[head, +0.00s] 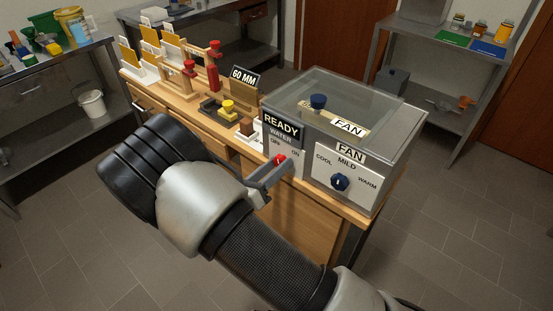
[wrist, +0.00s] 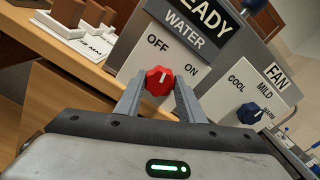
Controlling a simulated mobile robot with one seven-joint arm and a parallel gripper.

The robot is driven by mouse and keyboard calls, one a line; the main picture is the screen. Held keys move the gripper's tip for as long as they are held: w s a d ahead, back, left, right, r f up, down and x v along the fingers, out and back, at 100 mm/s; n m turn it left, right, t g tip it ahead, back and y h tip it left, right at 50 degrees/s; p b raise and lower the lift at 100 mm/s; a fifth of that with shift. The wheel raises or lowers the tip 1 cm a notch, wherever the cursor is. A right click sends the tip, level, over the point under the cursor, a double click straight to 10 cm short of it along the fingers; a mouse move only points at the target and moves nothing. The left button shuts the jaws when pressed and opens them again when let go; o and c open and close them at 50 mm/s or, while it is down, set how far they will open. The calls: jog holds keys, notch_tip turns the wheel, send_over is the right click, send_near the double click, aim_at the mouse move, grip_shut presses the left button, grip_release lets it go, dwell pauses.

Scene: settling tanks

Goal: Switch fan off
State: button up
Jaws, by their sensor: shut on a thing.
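My gripper (head: 270,175) is at the front panel marked WATER, OFF and ON. In the wrist view its two fingers stand on either side of the red knob (wrist: 159,81), shut on it. The red knob also shows in the head view (head: 280,160), partly hidden by the fingers. To the right is a panel marked FAN (head: 345,168), with a dark blue knob (head: 340,182) and the words COOL, MILD and WARM. The blue knob also shows in the wrist view (wrist: 249,113), apart from my gripper. Another blue knob (head: 318,101) stands by a FAN label (head: 348,127) under a clear cover.
The clear cover (head: 365,96) tops the grey box. A READY sign (head: 282,125) sits above the WATER panel. Racks, a yellow-knobbed item (head: 228,106) and a 60 MM sign (head: 244,77) stand on the wooden bench to the left. Floor is open at the right.

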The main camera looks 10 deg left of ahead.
jog(key=shift+n+p, duration=1)
jog(key=shift+n, duration=0.9)
jog(key=o, duration=1)
jog(key=shift+o, duration=0.2)
jog(key=v, duration=1.7)
jog(key=shift+s, duration=0.25)
jog(key=shift+a+f, duration=0.1)
